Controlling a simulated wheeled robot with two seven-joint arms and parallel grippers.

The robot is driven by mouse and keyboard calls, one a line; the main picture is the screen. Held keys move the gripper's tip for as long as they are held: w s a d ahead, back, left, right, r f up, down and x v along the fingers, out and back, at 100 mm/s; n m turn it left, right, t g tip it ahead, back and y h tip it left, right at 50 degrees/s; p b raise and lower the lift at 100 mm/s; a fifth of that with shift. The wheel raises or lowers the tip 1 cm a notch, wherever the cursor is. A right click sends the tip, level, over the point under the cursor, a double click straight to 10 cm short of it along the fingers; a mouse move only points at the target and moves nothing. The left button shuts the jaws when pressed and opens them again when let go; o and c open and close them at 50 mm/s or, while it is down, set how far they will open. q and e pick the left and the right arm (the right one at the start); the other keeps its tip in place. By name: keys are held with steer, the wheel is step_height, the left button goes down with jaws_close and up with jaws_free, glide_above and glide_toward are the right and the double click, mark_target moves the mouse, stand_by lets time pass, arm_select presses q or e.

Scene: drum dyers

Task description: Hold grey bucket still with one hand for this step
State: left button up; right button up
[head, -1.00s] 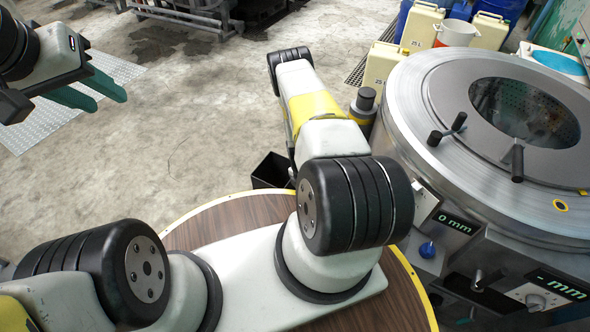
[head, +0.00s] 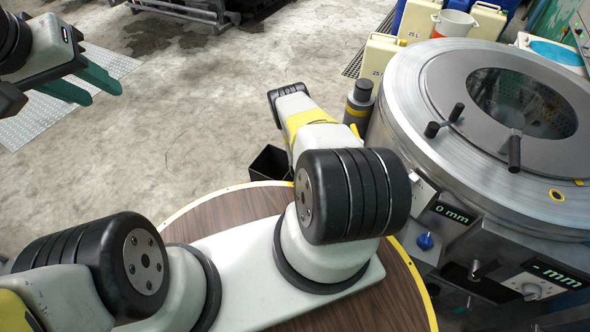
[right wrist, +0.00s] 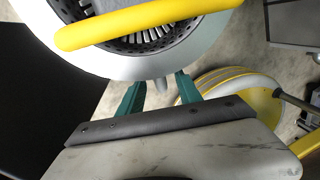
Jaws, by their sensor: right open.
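A pale grey-white bucket (head: 455,22) stands at the top right of the head view among the canisters, well away from my left gripper. I cannot tell if it is the grey bucket. My left gripper (head: 104,94) is at the upper left over the floor, its teal fingers apart and empty. My right gripper (right wrist: 158,88) shows in the right wrist view with its teal fingers apart. Just beyond them is a pale round rim (right wrist: 100,62) around a dark slotted interior, crossed by a yellow bar (right wrist: 140,24). A small grey peg shows between the fingertips.
A large steel drum machine (head: 405,115) with a round window and displays fills the right side. Cream canisters (head: 378,56) stand behind it. A black open box (head: 268,163) sits on the floor beside my arm. The floor at centre left is clear.

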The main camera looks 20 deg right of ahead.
jaws_close()
stand_by(2.2)
